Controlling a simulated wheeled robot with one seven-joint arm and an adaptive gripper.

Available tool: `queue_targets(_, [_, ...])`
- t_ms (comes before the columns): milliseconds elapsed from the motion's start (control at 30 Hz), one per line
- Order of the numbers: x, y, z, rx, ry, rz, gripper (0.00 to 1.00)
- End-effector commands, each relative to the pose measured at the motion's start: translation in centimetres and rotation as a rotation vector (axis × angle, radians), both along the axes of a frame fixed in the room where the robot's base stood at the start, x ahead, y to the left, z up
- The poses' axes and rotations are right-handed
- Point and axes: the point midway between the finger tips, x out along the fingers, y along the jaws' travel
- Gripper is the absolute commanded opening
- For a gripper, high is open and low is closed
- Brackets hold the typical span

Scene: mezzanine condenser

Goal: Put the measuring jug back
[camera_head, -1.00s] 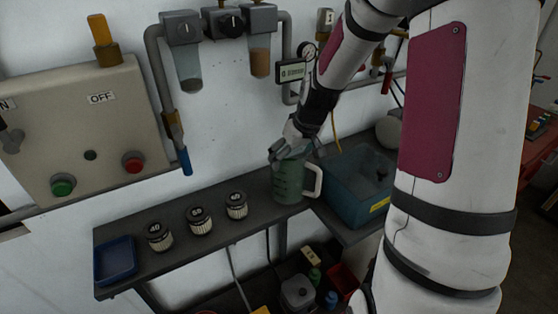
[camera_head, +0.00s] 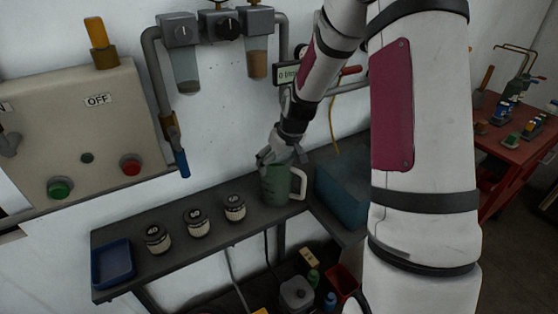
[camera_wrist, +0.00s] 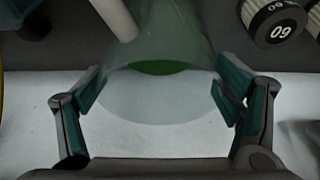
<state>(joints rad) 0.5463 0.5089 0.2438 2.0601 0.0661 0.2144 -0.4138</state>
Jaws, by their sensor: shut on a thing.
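The measuring jug (camera_head: 274,188) is greenish and translucent, with a pale handle on its right side. It stands upright at the right part of the grey wall shelf (camera_head: 176,259); I cannot tell whether its base bears fully on the shelf. My gripper (camera_head: 279,158) reaches down from above and is shut on the jug near its rim. In the wrist view the jug (camera_wrist: 160,92) lies between the two fingers, with green showing inside it and the pale handle (camera_wrist: 116,18) at the top.
Several jars (camera_head: 197,223) with dark numbered lids stand left of the jug. A blue tray (camera_head: 113,264) is at the shelf's left end. A blue box (camera_head: 340,195) stands close to the jug's right. The shelf between jug and nearest jar is narrow but clear.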

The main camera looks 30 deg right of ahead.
Motion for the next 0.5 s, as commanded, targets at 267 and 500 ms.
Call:
queue_targets(267, [-0.01,0.00,-0.23,0.000,0.000,0.000,1.00])
queue_targets(500, [-0.01,0.00,-0.23,0.000,0.000,-0.001,1.00])
